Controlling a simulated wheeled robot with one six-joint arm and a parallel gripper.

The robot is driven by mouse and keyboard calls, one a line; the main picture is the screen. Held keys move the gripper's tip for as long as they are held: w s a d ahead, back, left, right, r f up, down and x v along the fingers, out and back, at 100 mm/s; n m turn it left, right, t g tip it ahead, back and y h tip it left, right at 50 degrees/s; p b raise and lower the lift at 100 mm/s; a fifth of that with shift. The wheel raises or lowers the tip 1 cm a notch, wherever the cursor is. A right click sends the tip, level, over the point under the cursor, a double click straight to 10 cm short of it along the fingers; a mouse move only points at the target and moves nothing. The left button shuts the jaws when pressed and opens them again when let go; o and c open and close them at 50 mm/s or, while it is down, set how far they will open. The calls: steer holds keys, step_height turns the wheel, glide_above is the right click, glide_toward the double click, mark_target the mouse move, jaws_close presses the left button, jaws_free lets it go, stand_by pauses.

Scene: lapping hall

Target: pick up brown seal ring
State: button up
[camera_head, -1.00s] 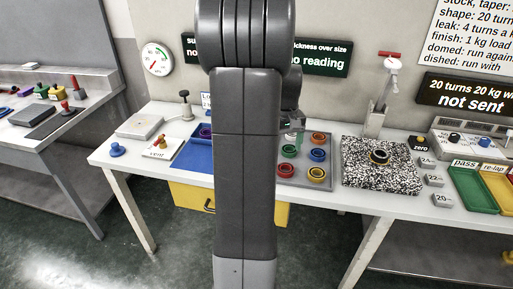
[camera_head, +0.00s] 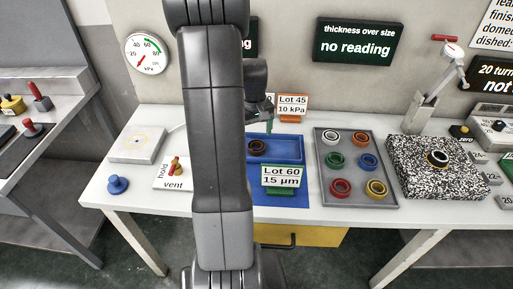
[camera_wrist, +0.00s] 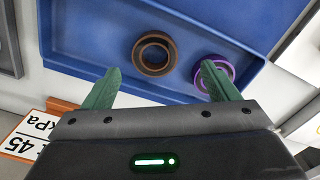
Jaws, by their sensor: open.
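The brown seal ring (camera_wrist: 154,53) lies flat in the blue tray (camera_wrist: 90,42), near the middle of the wrist view. It also shows in the head view (camera_head: 257,147), just right of my arm. A purple ring (camera_wrist: 214,73) lies beside it in the same tray, partly hidden by my right finger. My gripper (camera_wrist: 160,86) is open and empty, its two green fingers apart. The brown ring appears between and beyond the fingertips, not gripped. In the head view my gripper (camera_head: 270,124) hangs above the tray's back side, partly hidden by my arm.
A grey tray (camera_head: 323,192) with several coloured rings stands right of the blue tray. A speckled plate (camera_head: 415,180) with a dark ring (camera_head: 437,158) is further right.

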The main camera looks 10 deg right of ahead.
mark_target(257, 143)
steer(key=shift+d+f, duration=0.2)
steer(key=shift+f, duration=1.1)
steer(key=shift+d+f, duration=0.15)
steer(key=shift+f, duration=1.15)
steer(key=c, duration=1.1)
